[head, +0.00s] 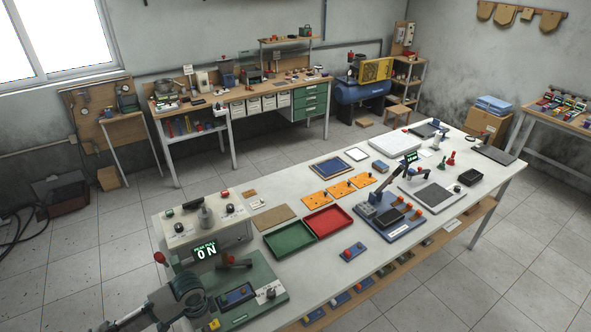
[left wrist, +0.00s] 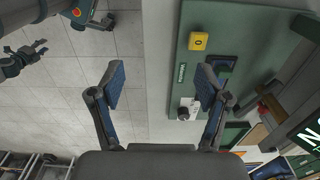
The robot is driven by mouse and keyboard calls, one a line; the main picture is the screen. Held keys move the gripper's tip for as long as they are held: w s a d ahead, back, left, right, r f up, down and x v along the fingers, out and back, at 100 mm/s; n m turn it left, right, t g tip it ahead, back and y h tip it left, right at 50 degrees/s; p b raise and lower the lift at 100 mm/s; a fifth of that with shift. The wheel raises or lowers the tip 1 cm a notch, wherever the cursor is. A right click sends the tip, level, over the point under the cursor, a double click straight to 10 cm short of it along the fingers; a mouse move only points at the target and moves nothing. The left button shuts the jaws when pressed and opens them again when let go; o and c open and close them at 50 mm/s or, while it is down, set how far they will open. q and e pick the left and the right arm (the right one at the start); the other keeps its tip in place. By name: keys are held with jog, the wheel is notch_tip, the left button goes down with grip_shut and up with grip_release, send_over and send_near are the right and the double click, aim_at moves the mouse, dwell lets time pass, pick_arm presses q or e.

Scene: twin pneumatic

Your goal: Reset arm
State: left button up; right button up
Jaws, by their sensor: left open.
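In the head view my left arm comes in at the lower left, with its dark wrist beside the near corner of a green control base. In the left wrist view my left gripper (left wrist: 157,83) is open and empty, its two blue-padded fingers wide apart above the table edge and floor. The green base (left wrist: 184,90) lies on the right side of that view, with a yellow button (left wrist: 198,41). My right gripper (left wrist: 42,57) shows small at the left of the wrist view, fingers apart and empty. It is out of the head view.
The white table holds a control box (head: 200,222) with an "ON" display (head: 205,252), a green tray (head: 290,238), a red tray (head: 326,221) and a blue-based fixture (head: 385,214). A workbench (head: 235,95) stands at the back. Tiled floor lies open left of the table.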

pick_arm(q)
jog(key=s+d+f+n+t+h, duration=0.1)
jog(key=s+d+f+n+h, duration=0.1)
jog(key=s+d+f, duration=0.4)
jog(key=s+d+f+n+t+h, duration=0.1)
jog(key=s+d+t, duration=0.15)
jog(key=d, duration=0.55)
jog(key=s+a+f+n+y, duration=0.35)
jog(key=s+a+n, duration=0.35)
jog(key=s+a, duration=0.35)
notch_tip(320, 180, down, 30)
jog(key=s+g+b, duration=0.2)
jog(key=b, duration=0.3)
jog(key=s+a+f+b, duration=0.2)
jog(key=s+f+b, duration=0.2)
jog(key=s+f, duration=1.4)
notch_tip(320, 180, down, 4)
jog(key=shift+a+m+g, duration=0.15)
jog(key=shift+m+g, duration=0.15)
jog(key=shift+g, duration=0.05)
pick_arm(e)
notch_tip(320, 180, down, 9)
jog(key=shift+w+f, duration=0.2)
jog(key=shift+w, duration=0.1)
